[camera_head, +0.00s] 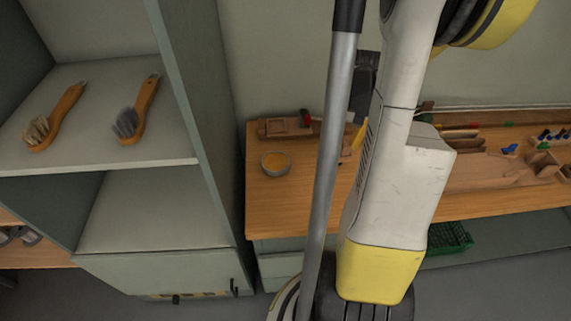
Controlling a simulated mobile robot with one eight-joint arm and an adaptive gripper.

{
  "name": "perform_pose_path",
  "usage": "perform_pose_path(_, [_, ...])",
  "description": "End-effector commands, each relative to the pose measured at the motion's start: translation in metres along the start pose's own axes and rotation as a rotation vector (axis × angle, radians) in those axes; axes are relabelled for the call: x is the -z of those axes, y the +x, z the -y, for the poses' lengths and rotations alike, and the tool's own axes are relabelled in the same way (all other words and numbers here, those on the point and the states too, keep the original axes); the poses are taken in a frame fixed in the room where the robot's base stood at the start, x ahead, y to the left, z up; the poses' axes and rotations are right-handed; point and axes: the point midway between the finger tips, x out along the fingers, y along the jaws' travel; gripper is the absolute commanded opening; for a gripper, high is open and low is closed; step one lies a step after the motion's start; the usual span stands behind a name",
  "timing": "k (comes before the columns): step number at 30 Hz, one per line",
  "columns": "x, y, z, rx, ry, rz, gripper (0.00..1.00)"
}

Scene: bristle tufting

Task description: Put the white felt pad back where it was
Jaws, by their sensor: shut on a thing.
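I see no white felt pad in the head view. My arm crosses the middle of the picture as a large white and yellow link and hides part of the bench behind it. I cannot make out my gripper's fingers or anything in them.
Two wooden-handled brushes, one pale-bristled (39,131) and one grey-bristled (127,124), lie on a shelf (85,84) at left. A wooden workbench (268,209) carries a small round bowl (275,163) and wooden fixtures. A green crate (450,238) is below. The lower shelf (145,215) looks clear.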

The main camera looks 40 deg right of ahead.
Motion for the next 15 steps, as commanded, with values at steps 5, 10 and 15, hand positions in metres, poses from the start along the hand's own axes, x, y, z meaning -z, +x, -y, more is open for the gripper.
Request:
perform_pose_path(5, [0.013, 0.017, 0.013, 0.0, 0.003, 0.0, 0.0])
perform_pose_path(10, [0.04, 0.044, 0.048, 0.0, 0.0, 0.0, 0.0])
perform_pose_path(15, [0.061, 0.064, 0.075, 0.0, 0.002, 0.0, 0.0])
